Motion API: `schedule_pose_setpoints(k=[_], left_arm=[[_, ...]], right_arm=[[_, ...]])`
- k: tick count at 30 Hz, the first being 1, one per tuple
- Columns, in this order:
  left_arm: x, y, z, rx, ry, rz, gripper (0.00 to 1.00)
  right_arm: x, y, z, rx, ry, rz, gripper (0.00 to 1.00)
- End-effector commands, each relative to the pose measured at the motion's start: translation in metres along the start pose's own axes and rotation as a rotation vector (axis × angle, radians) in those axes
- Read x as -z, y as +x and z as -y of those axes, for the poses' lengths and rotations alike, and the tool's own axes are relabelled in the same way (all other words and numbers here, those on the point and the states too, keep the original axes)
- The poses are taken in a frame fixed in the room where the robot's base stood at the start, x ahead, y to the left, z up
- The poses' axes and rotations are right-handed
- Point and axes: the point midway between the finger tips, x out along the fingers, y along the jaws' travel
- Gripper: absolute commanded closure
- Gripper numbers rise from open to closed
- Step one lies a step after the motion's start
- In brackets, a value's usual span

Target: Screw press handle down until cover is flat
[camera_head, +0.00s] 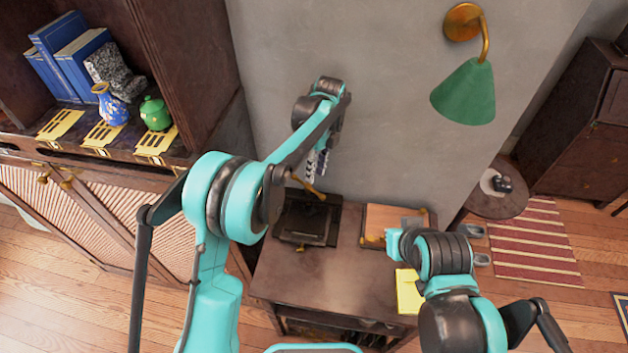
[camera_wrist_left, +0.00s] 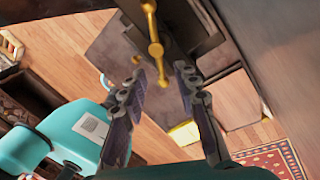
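The dark press (camera_head: 303,222) stands on the desk near the wall, with a flat dark plate and a small brass knob at its front. Its brass handle (camera_head: 309,187) sticks up at the back, just below my left gripper (camera_head: 318,165). In the left wrist view the handle (camera_wrist_left: 155,48) is a brass bar with ball ends, just beyond the fingertips. My left gripper (camera_wrist_left: 160,85) is open there, with a clear gap between its fingers. The cover's tilt is hard to judge. My right arm is over the desk's right side, and its fingers cannot be made out.
A wooden tray or box (camera_head: 388,222) and a yellow paper or booklet (camera_head: 408,290) lie on the desk (camera_head: 330,275) near my right arm. The desk's middle is clear. A green wall lamp (camera_head: 466,92) hangs at the upper right. A cabinet with books and vases stands left.

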Motion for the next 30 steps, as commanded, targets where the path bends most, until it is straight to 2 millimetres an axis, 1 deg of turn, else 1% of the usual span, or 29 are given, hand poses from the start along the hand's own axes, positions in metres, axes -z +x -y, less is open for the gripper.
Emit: schedule_pose_setpoints(k=[1, 3, 6, 10, 15, 27, 30], left_arm=[[0.000, -0.012, 0.000, 0.000, 0.000, 0.000, 0.69], [0.000, -0.027, 0.000, 0.000, 0.000, 0.000, 0.69], [-0.001, -0.045, 0.000, 0.000, 0.000, 0.000, 0.69], [-0.001, -0.060, 0.000, 0.000, -0.001, 0.000, 0.69], [-0.002, -0.068, 0.000, 0.000, -0.001, 0.000, 0.69], [-0.002, -0.067, 0.000, 0.000, -0.001, 0.000, 0.69], [-0.003, -0.069, -0.003, 0.005, -0.017, 0.001, 0.69]], right_arm=[[0.000, 0.000, 0.000, 0.000, 0.000, 0.000, 1.00], [0.000, 0.000, 0.000, 0.000, 0.000, 0.000, 1.00], [0.000, 0.000, 0.000, 0.000, 0.000, 0.000, 1.00], [0.000, 0.000, 0.000, 0.000, 0.000, 0.000, 1.00], [0.000, 0.000, 0.000, 0.000, 0.000, 0.000, 1.00], [0.000, 0.000, 0.000, 0.000, 0.000, 0.000, 1.00], [0.000, 0.001, 0.000, 0.000, 0.000, 0.000, 1.00]])
